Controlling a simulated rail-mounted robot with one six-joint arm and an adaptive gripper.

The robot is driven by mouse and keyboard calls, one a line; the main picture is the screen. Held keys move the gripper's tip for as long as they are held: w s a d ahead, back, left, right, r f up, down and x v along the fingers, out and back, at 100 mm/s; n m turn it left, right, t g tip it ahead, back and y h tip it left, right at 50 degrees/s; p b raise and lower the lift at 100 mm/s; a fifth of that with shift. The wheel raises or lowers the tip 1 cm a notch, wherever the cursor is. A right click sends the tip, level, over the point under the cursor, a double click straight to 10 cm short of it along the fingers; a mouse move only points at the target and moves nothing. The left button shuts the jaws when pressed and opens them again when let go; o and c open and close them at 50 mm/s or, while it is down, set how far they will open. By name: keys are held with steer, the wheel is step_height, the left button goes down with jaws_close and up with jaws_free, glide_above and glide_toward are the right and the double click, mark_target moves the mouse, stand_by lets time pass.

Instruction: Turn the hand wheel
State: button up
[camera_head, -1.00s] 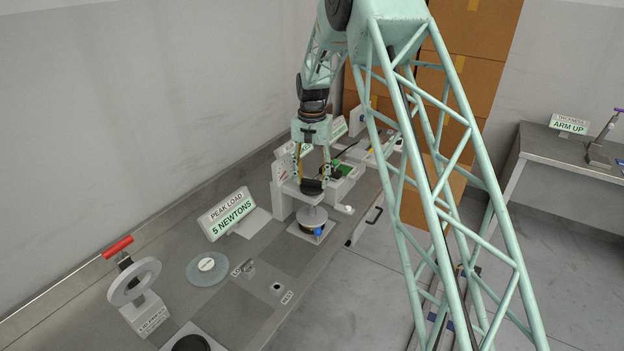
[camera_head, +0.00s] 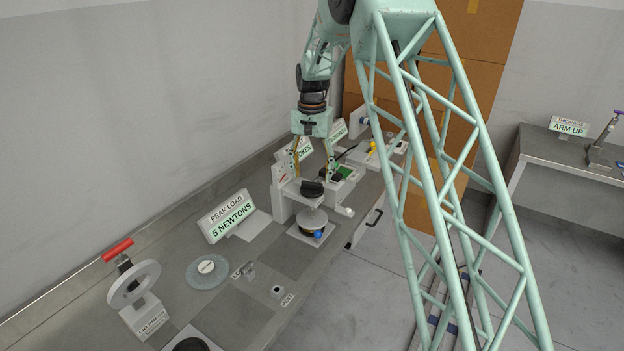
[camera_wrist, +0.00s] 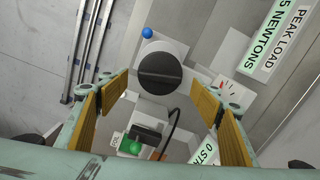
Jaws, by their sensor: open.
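A black round hand wheel (camera_head: 312,188) with a raised bar across it sits on top of the pale press on the bench. It also shows in the wrist view (camera_wrist: 160,70), upper middle. My gripper (camera_head: 312,172) is over the wheel, pointing down. In the wrist view, its two tan-padded fingers (camera_wrist: 160,95) are spread wide, one to each side of and apart from the wheel. Nothing is held. Below the wheel, the press has a pale round plate (camera_head: 313,217) with a blue knob (camera_head: 318,234) beside it.
A "PEAK LOAD 5 NEWTONS" sign (camera_head: 227,214) stands left of the press. A glass disc (camera_head: 207,271) and a red-handled ring fixture (camera_head: 133,283) are nearer on the bench. Behind the press are more signs and a green part (camera_head: 342,172). Cardboard boxes (camera_head: 459,75) stack behind.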

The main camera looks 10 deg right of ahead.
mark_target(312, 183)
step_height(312, 183, up, 8)
steer(key=shift+r, duration=0.25)
stand_by(0.4)
steer(key=s+r+n+t+b, duration=0.1)
steer(key=s+r+b, duration=0.1)
steer(key=s+r, duration=0.65)
steer(key=s+r+n+b, duration=0.1)
steer(key=s+r+b, duration=0.15)
steer(key=s, duration=1.05)
steer(key=s+r+n+t+b, duration=0.1)
steer(key=s+r+b, duration=0.1)
steer(key=s+r, duration=0.65)
steer(key=s+f+n+t+b, duration=0.1)
steer(key=s+f+b, duration=0.2)
steer(key=s, duration=1.4)
steer(key=s+f+n+t+b, duration=0.1)
steer(key=s+f+b, duration=0.2)
steer(key=s+f, duration=0.5)
steer(key=s+d, duration=0.1)
steer(key=s, duration=0.9)
steer(key=shift+f+n, duration=0.25)
steer(key=shift+n, duration=0.15)
